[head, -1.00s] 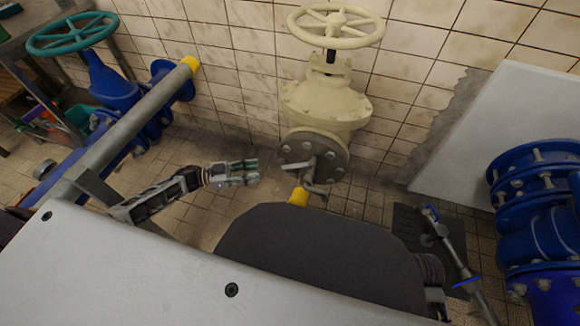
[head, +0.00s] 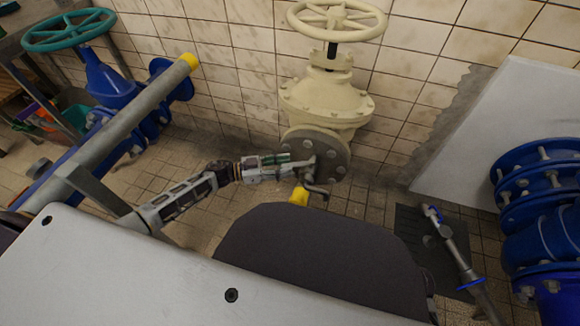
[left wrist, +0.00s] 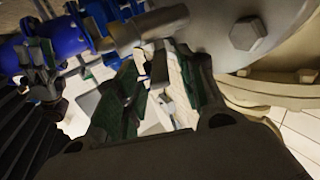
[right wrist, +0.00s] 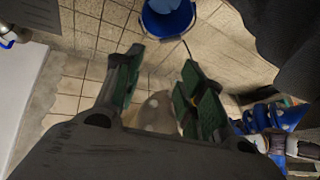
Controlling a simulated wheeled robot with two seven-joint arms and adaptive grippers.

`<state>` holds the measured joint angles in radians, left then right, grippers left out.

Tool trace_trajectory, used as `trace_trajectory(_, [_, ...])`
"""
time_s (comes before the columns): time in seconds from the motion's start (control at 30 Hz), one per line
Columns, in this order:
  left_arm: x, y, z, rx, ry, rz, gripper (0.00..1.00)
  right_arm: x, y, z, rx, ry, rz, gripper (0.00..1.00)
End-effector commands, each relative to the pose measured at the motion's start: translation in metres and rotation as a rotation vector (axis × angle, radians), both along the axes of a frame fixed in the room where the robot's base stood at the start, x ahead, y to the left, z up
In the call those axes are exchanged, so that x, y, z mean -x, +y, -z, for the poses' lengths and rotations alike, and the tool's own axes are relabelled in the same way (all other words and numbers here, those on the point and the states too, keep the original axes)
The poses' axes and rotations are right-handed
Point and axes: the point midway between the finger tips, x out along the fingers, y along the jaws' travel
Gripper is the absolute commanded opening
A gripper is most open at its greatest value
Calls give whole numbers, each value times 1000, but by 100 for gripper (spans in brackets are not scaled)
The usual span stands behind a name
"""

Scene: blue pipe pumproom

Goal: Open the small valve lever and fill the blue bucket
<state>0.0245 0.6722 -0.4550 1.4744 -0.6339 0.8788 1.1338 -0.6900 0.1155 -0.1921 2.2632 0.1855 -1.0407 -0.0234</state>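The small valve's metal fitting (head: 312,184), with a yellow handle end (head: 299,195), sits below the cream valve's round flange in the head view. My left gripper (head: 302,166) reaches it from the left, its fingertips close to the fitting. In the left wrist view my left gripper (left wrist: 163,88) is open, and a slim metal piece, likely the lever, shows between its fingers; contact cannot be told. The blue bucket (right wrist: 168,20) is at the top of the right wrist view, hidden in the head view. My right gripper (right wrist: 160,95) is open and appears empty.
A cream valve with handwheel (head: 337,20) stands at the tiled wall. Blue piping (head: 110,85) with a teal wheel is at left, large blue flanges (head: 538,215) at right. A pale panel (head: 500,150) leans on the wall. Tiled floor (head: 215,205) shows below my left arm.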

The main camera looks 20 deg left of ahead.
Motion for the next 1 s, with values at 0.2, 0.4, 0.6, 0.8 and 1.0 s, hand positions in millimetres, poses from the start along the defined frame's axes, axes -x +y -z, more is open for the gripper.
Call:
trace_trajectory(0.2, [-9,-17,0,0,-1,0,39,6,2,15,-19,-4,9,40])
trace_trajectory(0.4, [-10,-21,0,0,1,-1,39,7,3,21,-22,-4,11,40])
trace_trajectory(0.6, [-10,-21,0,0,0,0,39,5,2,18,-21,-10,10,40])
trace_trajectory(0.8, [-10,-21,0,0,0,0,16,2,2,14,-20,-18,10,40])
trace_trajectory(1.0, [-10,-21,0,0,0,0,0,1,2,13,-21,-22,10,40])
